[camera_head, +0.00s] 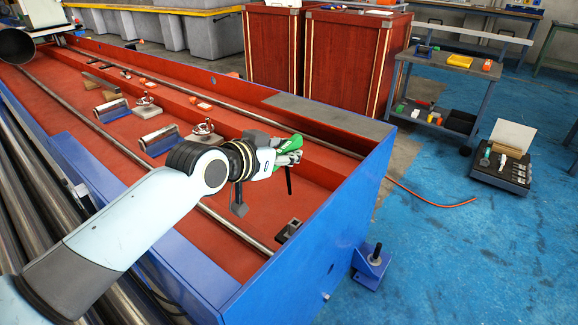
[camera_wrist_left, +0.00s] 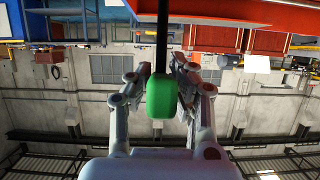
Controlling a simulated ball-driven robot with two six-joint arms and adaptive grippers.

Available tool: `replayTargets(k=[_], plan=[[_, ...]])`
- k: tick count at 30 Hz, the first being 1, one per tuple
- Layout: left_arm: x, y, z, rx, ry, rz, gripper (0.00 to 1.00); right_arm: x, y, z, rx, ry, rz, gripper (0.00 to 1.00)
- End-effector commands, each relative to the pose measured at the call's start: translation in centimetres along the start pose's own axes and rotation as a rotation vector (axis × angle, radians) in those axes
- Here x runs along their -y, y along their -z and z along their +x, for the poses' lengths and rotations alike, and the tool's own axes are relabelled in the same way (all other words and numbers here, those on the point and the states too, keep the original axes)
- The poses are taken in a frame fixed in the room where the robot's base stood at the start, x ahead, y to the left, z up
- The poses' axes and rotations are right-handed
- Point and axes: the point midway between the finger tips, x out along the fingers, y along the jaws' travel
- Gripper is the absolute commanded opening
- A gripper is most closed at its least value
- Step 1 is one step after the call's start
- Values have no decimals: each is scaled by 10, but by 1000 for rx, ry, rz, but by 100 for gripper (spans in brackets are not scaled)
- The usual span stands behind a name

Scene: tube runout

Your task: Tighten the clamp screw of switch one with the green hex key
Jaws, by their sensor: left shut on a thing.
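My left gripper (camera_head: 294,156) is shut on the green hex key (camera_head: 287,161) and holds it above the red bed of the machine. In the left wrist view, the green handle (camera_wrist_left: 161,97) sits between the two fingers, and the black shaft runs up from it. In the head view the dark shaft points down. A small dark block (camera_head: 288,231) sits below it near the rail, apart from the key. A grey bracket (camera_head: 239,205) stands partly behind my gripper. I cannot tell which part is switch one, and no clamp screw can be made out. My right gripper is not in view.
The blue end wall (camera_head: 335,225) of the machine bounds the red bed. Shiny tube pieces (camera_head: 160,139) and small fittings (camera_head: 202,128) lie farther along. A thin rod (camera_head: 240,234) runs along the near side. Red cabinets (camera_head: 345,62) and a tool cart (camera_head: 440,95) stand beyond.

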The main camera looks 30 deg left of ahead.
Motion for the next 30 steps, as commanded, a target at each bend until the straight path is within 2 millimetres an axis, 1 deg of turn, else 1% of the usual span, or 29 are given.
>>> replayTargets(k=[1,3,12,16,18,22,30], plan=[[0,8,-9,-1,0,2,0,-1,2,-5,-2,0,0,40],[0,-4,-24,5,0,1,0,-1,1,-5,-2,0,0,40],[0,-32,-90,4,-1,2,0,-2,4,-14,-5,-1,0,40],[0,-41,-112,3,-1,1,0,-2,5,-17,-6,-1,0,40],[0,-44,-120,2,0,2,0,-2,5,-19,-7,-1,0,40],[0,-48,-129,0,0,1,0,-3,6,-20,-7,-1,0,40],[0,-49,-132,-1,0,0,0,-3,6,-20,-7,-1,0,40]])
